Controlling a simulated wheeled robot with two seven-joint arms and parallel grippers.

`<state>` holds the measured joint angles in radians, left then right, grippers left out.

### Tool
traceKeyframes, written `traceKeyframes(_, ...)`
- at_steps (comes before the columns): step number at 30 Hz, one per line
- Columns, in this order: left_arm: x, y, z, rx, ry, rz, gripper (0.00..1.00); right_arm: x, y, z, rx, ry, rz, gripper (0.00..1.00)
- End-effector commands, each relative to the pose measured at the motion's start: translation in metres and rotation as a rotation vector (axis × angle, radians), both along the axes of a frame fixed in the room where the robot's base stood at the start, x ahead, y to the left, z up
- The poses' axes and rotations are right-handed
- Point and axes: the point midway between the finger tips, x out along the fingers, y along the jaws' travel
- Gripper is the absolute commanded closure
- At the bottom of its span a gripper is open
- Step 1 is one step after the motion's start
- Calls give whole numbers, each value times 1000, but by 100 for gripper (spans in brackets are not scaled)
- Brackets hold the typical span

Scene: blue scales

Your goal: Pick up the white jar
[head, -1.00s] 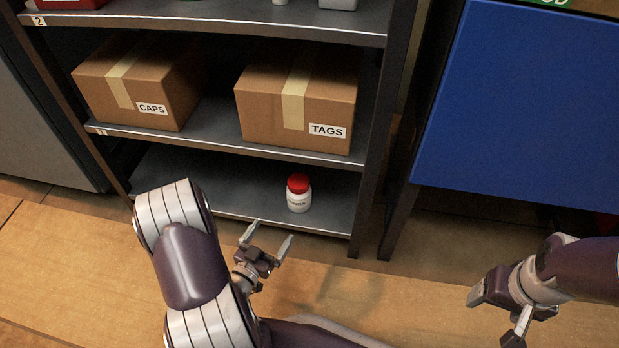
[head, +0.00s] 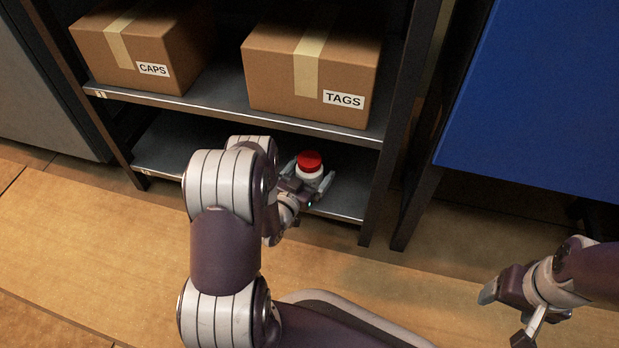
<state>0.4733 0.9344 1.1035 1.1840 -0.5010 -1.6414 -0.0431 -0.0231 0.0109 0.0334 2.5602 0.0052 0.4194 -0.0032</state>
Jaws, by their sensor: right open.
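The white jar (head: 309,173) with a red lid stands upright on the bottom shelf (head: 345,196), near its right end. My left gripper (head: 308,172) has reached over the shelf's front edge. Its fingers are apart, one on each side of the jar, and look open; the lower part of the jar is hidden by the gripper. I cannot tell whether a finger touches it. My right gripper (head: 510,312) is open and empty at the lower right, away from the shelf.
The shelf above holds a cardboard box marked CAPS (head: 140,50) and one marked TAGS (head: 310,75). That shelf hangs close over the jar. A dark upright post (head: 398,130) stands right of the jar, and a blue panel (head: 540,110) beyond it.

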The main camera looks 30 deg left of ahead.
Motion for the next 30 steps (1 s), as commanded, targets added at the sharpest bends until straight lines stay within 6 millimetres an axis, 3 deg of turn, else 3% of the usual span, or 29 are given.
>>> traceKeyframes(3,0,0,1,0,0,0,0,0,0,2,0,-1,0,28)
traceKeyframes(8,0,0,1,0,0,0,52,0,0,2,0,-1,0,28)
traceKeyframes(9,0,0,1,0,0,0,57,0,0,2,0,-1,0,28)
traceKeyframes(19,0,0,10,1,-1,0,57,0,0,10,0,0,0,28)
traceKeyframes(26,1,-2,57,1,-1,-2,57,0,0,53,0,-1,0,28)
traceKeyframes(30,24,-27,71,1,-2,-7,57,0,0,68,0,0,0,28)
